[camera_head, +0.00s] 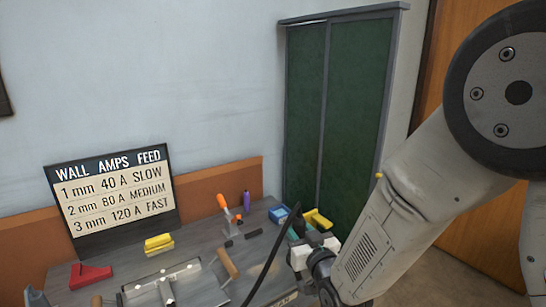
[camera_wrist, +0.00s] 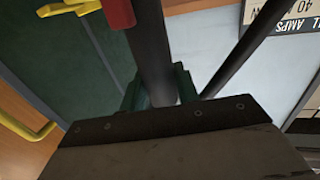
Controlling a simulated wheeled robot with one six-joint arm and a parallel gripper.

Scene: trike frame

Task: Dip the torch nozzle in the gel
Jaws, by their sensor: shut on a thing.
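My gripper (camera_head: 312,252) is over the right end of the bench, with its fingers mostly hidden in the head view. In the wrist view its dark green fingers (camera_wrist: 158,92) are shut on a dark cylindrical tube with a red part (camera_wrist: 118,12), seemingly the torch (camera_wrist: 150,45). The torch nozzle is out of frame there, and I cannot make it out in the head view. A black cable (camera_head: 264,268) curves beside the gripper. A small blue container (camera_head: 279,214) stands at the bench's back right; I cannot tell whether it holds the gel.
The grey bench (camera_head: 195,243) carries a yellow block (camera_head: 158,242), a red wedge (camera_head: 90,276), a metal bar fixture (camera_head: 160,280), an orange-handled tool (camera_head: 222,202) and a yellow item (camera_head: 318,218) near my gripper. A sign (camera_head: 112,190) stands at the back. A green cabinet (camera_head: 340,110) is behind.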

